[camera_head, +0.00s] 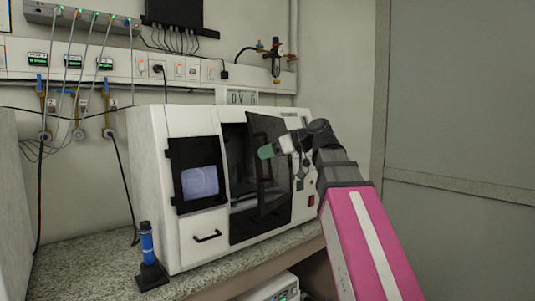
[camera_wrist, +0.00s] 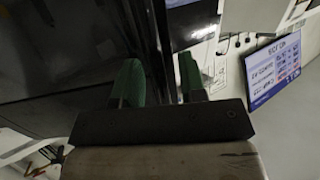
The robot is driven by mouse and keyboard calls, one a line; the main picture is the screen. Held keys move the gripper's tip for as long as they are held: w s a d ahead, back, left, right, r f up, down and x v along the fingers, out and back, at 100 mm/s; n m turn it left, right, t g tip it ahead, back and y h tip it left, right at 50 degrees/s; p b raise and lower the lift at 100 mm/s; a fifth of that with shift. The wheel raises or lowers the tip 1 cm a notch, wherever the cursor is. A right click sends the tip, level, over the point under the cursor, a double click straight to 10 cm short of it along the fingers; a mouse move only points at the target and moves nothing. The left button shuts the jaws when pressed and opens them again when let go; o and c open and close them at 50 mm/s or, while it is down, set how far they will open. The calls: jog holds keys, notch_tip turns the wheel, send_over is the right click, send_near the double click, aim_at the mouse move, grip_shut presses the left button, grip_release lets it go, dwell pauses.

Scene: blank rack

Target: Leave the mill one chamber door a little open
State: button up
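The mill (camera_head: 210,125) is a white machine on the counter with a dark front opening. Its chamber door (camera_head: 272,190), a dark see-through panel, stands partly open, with the chamber interior (camera_head: 236,150) showing to its left. My gripper (camera_head: 264,152) has green fingertips and is in front of the upper door in the head view. In the wrist view my gripper's fingers (camera_wrist: 160,80) are apart, with a dark upright edge (camera_wrist: 162,35), probably the door's, between or just beyond them. I cannot tell whether they touch it.
A blue and black upright object (camera_head: 147,250) stands on the speckled counter (camera_head: 85,275) at front left. The mill has a small screen (camera_head: 199,182) and a drawer handle (camera_head: 207,237). A wall rail (camera_head: 120,66) with sockets and cables runs behind. A grey wall panel (camera_head: 460,120) is at right.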

jog(key=v, duration=1.1)
jog(key=shift+a, duration=0.15)
jog(key=w+d+f+m+h, duration=0.1)
jog(key=w+f+m+h, duration=0.15)
jog(key=f, duration=0.95)
jog(key=w+d+f+m+h, duration=0.1)
jog(key=w+f+m+h, duration=0.2)
jog(key=f, duration=0.8)
jog(key=w+d+f+m+h, duration=0.1)
jog(key=w+f+m, duration=0.25)
jog(key=f, duration=0.85)
jog(key=s+d+f+m+g+h, duration=0.1)
jog(key=s+d+f+h, duration=0.1)
jog(key=f, duration=0.8)
jog(key=s+d+f+m+g+h, duration=0.1)
jog(key=s+f, duration=0.4)
jog(key=f, duration=0.6)
jog(key=s+d+f+m+g+h, duration=0.2)
jog(key=s+d+f+h, duration=0.1)
jog(key=f, duration=0.7)
jog(key=shift+s+h, duration=0.2)
jog(key=shift+h, duration=0.15)
jog(key=shift+f, duration=0.15)
